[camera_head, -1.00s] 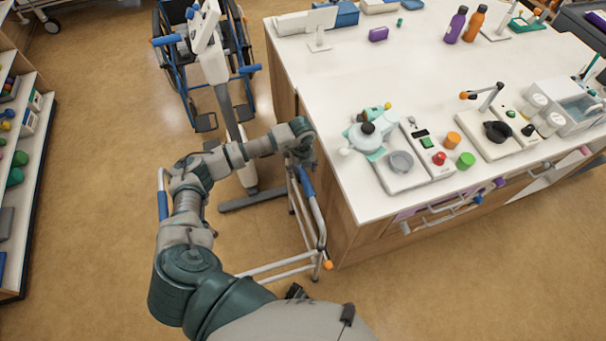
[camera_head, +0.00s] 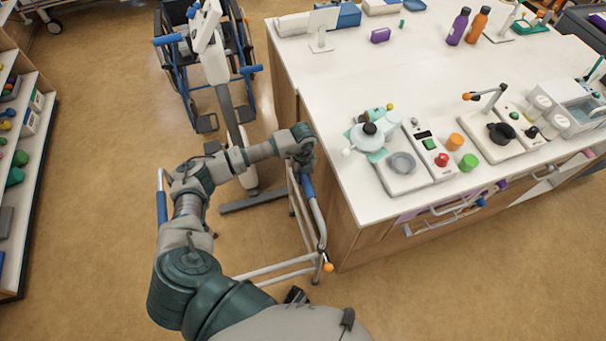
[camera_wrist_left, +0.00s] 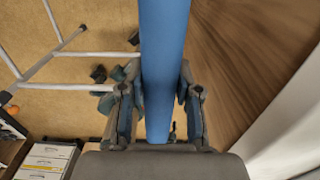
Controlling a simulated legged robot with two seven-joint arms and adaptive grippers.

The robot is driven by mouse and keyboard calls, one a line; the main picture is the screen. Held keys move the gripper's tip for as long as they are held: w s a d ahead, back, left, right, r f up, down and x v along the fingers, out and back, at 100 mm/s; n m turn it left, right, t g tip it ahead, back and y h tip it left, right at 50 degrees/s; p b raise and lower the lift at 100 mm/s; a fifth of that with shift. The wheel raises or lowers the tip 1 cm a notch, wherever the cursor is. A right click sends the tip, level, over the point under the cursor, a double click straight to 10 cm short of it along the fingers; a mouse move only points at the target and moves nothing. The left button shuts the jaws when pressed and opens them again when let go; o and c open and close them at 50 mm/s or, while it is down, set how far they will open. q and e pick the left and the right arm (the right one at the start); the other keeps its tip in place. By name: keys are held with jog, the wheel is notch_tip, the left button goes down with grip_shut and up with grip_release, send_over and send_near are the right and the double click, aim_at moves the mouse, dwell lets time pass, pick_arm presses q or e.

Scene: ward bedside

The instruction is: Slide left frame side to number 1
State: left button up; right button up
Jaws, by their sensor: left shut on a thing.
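A silver tubular frame (camera_head: 275,268) with blue grips stands on the floor, close beside the counter's left side. One blue grip (camera_head: 162,208) is at its left. The other blue grip (camera_head: 307,187) is at its right, next to the counter. My left gripper (camera_head: 302,163) is at the top of this right grip. In the left wrist view, my left gripper (camera_wrist_left: 158,85) is shut on the blue grip (camera_wrist_left: 163,40), with a finger on each side. An orange knob (camera_head: 328,267) sits low on the frame's right side. I cannot make out any number 1. My right gripper is out of view.
The white-topped counter (camera_head: 350,80) with several devices and bottles stands close on the right. A wheelchair (camera_head: 200,60) and a grey stand (camera_head: 235,125) are behind the frame. Shelves (camera_head: 30,150) line the left edge. Floor (camera_head: 100,180) between shelves and frame is clear.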

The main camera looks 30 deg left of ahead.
pick_arm(q)
notch_tip(320, 180, down, 2)
jog(key=shift+f+b, duration=0.25)
jog(key=shift+b, duration=0.4)
jog(key=o, duration=1.3)
jog(key=shift+r, duration=0.1)
notch_tip(320, 180, up, 7)
jog(key=p, duration=0.5)
jog(key=shift+p, duration=0.35)
